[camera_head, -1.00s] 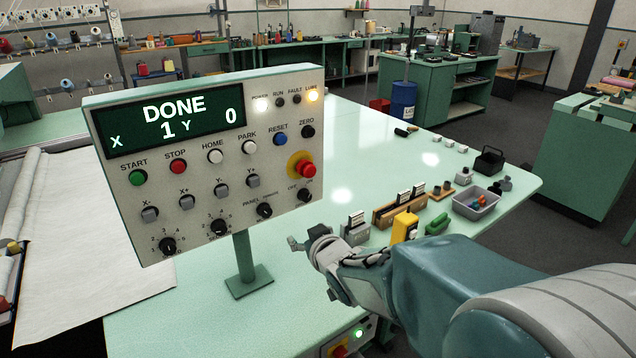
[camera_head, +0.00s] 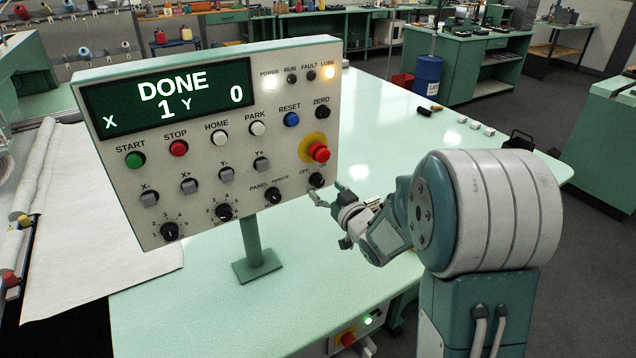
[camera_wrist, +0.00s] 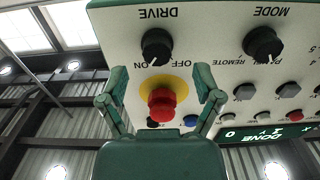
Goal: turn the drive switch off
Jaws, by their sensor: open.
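The drive switch (camera_head: 317,180) is a black rotary knob at the panel's lower right, below the red emergency button (camera_head: 318,152). The wrist view shows it upside down as the DRIVE knob (camera_wrist: 157,46); its white mark seems to lean toward ON. My gripper (camera_head: 333,215) is just right of and below the panel in the head view. In the wrist view its two fingers (camera_wrist: 159,88) are spread wide and empty, framing the red button with its yellow collar. The drive switch lies just beyond the fingertips, apart from them.
The control panel (camera_head: 290,215) stands on a green post (camera_head: 252,240) on the pale green table. Its display (camera_head: 165,102) reads DONE, X 1, Y 0. The mode knob (camera_head: 273,196) sits left of the drive switch. Small white blocks (camera_head: 475,127) lie on the table's far right.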

